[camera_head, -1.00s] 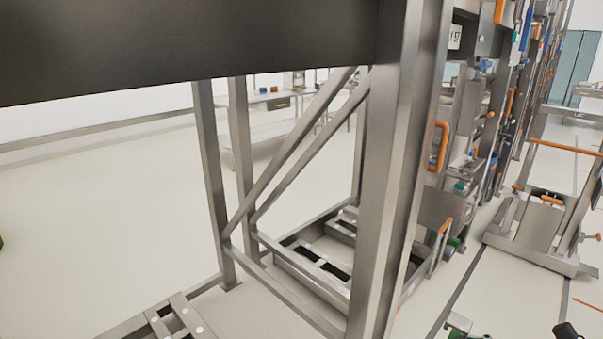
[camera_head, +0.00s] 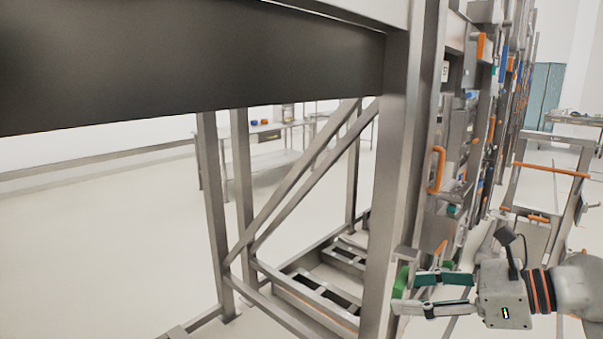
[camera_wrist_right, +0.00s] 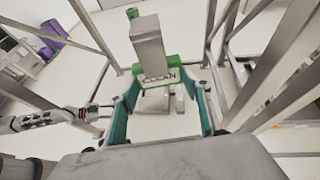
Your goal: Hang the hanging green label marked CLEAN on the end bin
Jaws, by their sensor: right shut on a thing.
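My right gripper (camera_head: 405,292) is shut on the green label (camera_head: 399,282), held beside a steel upright at lower right in the head view. In the right wrist view the label (camera_wrist_right: 158,75) sits between the teal fingers of the right gripper (camera_wrist_right: 160,92), with partly readable white lettering. A grey block (camera_wrist_right: 150,42) stands against it; I cannot tell if they are joined. A large dark steel panel (camera_head: 190,65) on a leg frame, possibly the end bin, fills the upper left. An arm, probably my left, shows at left in the wrist view; its gripper (camera_wrist_right: 98,112) is too small to read.
The steel upright (camera_head: 398,180) stands close to my right gripper. Diagonal braces (camera_head: 300,180) and a low floor frame (camera_head: 320,295) lie behind it. Equipment with orange handles (camera_head: 437,170) lines the right. Open floor (camera_head: 100,240) is at left.

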